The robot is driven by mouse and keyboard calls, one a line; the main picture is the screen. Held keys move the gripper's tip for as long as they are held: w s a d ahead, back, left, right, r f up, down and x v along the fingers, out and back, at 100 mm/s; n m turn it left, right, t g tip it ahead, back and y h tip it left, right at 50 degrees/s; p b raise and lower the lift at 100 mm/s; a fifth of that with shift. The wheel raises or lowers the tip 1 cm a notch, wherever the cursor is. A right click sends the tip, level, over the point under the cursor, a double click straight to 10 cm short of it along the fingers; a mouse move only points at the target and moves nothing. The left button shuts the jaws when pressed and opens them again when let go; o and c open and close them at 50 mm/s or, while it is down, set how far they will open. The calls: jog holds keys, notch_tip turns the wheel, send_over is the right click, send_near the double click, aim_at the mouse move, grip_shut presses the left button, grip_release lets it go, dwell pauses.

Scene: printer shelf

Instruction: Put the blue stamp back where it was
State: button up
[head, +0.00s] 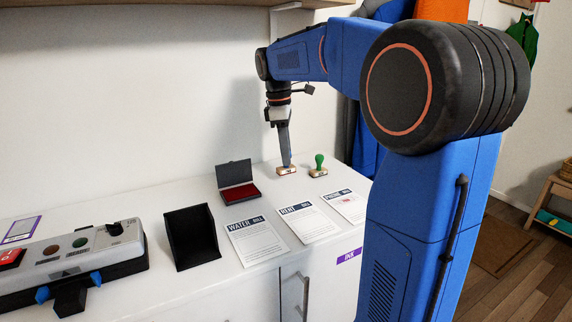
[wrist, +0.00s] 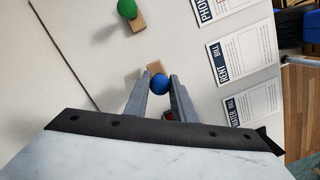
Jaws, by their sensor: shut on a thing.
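The blue stamp has a round blue knob (wrist: 159,85) and a light wooden base (wrist: 155,68). In the head view its base (head: 286,171) shows under my fingers, at or just above the white counter, and the knob is mostly hidden. My gripper (head: 287,161) points straight down and is shut on the blue knob, which sits between the two fingertips in the wrist view (wrist: 160,80). The stamp looks upright. I cannot tell whether its base touches the counter. A green stamp (head: 319,162) stands just to its right; it also shows in the wrist view (wrist: 127,9).
An open red ink pad (head: 238,193) lies left of the stamp. Water (head: 256,240), rent (head: 309,222) and phone (head: 346,206) bill sheets lie along the front. A black holder (head: 190,237) and a grey device (head: 75,262) stand further left. The wall is close behind.

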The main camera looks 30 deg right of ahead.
jog(key=shift+f, duration=1.8)
jog(key=shift+f, duration=0.15)
jog(key=o, duration=0.8)
jog(key=shift+o, duration=0.2)
jog(key=r, duration=0.8)
jog(key=a+r, duration=0.1)
jog(key=r, duration=0.3)
jog(key=shift+w+a+r, duration=0.1)
jog(key=shift+w, duration=0.25)
